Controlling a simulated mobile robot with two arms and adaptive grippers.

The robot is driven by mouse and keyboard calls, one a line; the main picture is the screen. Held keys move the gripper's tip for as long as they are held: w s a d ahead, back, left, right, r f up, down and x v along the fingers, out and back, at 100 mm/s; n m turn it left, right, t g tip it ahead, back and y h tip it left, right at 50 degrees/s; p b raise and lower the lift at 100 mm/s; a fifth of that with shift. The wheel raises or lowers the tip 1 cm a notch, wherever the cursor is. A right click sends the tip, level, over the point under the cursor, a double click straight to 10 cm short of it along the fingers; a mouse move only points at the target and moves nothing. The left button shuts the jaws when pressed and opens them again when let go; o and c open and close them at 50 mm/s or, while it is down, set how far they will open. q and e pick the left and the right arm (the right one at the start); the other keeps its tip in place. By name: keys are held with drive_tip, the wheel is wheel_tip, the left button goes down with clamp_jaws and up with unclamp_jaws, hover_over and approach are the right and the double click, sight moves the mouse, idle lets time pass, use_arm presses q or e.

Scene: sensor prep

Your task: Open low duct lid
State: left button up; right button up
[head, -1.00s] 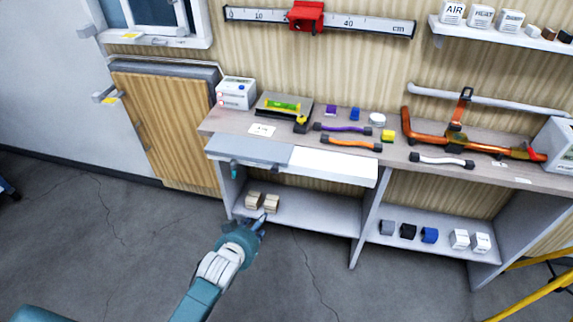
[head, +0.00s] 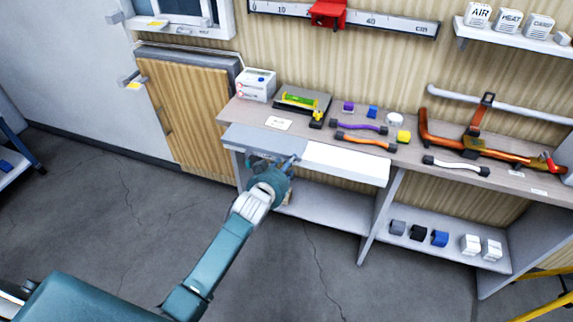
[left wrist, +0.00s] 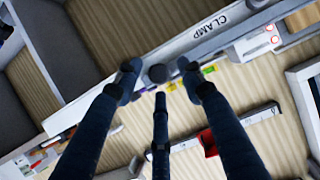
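I cannot tell for sure which part is the low duct lid. A grey panel (head: 262,139) and a white panel (head: 345,164) jut from the bench's front edge. My left gripper (head: 284,170) is at the front edge of the grey panel in the head view. In the left wrist view my left gripper (left wrist: 159,72) has its fingers spread, with a round dark knob (left wrist: 158,73) appearing between the tips. The knob appears against a light front marked CLAMP (left wrist: 209,27). Contact with it is unclear. My right gripper is not in view.
A wooden door panel (head: 192,115) is at the left under the window. The bench top (head: 235,110) carries a white device (head: 257,84), coloured hoses and an orange pipe (head: 480,146). Small blocks (head: 440,238) lie on the lower right shelf. The floor in front is clear.

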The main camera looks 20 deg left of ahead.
use_arm(q)
drive_tip(key=shift+w+f, duration=0.15)
drive_tip(key=shift+w, duration=0.2)
clamp_jaws()
drive_tip(key=shift+d, duration=0.1)
